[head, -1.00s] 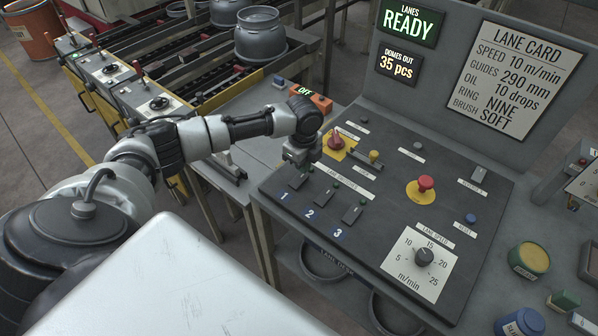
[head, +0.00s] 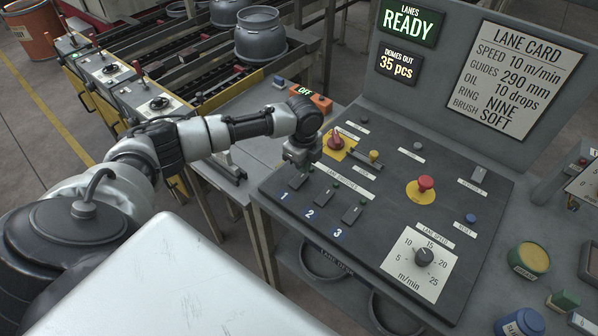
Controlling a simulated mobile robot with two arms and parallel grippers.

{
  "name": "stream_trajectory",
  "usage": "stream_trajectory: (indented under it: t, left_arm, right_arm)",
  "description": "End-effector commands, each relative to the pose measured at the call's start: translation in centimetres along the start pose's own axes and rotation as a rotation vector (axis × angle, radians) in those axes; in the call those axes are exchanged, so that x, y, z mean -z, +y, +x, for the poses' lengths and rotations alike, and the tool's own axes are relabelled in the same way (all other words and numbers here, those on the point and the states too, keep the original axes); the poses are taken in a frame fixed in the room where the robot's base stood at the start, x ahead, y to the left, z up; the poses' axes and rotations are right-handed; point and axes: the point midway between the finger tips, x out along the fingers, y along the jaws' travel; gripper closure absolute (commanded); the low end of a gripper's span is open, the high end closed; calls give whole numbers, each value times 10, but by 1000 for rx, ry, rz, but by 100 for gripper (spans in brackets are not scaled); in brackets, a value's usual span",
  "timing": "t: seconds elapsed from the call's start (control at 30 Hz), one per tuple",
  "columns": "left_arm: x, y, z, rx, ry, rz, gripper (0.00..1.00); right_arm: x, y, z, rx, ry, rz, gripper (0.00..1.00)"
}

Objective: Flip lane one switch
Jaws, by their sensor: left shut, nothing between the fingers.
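The lane one switch (head: 298,182) is a small grey toggle plate above the blue number 1 on the dark sloping control panel (head: 400,283). The lane two switch (head: 325,197) and lane three switch (head: 352,213) sit beside it to the right. My left gripper (head: 299,167) is shut and empty, pointing down just above the top end of the lane one switch. The gripper hides that end of the switch, and I cannot tell whether it touches. My right gripper is not in view.
A screen reads READY (head: 408,22).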

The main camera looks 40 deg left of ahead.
Motion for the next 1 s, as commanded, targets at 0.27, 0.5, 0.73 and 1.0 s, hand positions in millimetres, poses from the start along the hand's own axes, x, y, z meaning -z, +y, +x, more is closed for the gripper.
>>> stream_trajectory:
  t: [0.27,0.5,0.73,1.0]
  left_arm:
    - [0,0,0,0,0,0,100]
    - [0,0,0,0,0,0,100]
    - [0,0,2,0,0,0,100]
    - [0,0,6,0,1,0,100]
  right_arm:
    - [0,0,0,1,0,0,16]
    - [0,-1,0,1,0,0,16]
    - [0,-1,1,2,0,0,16]
    - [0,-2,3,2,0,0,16]
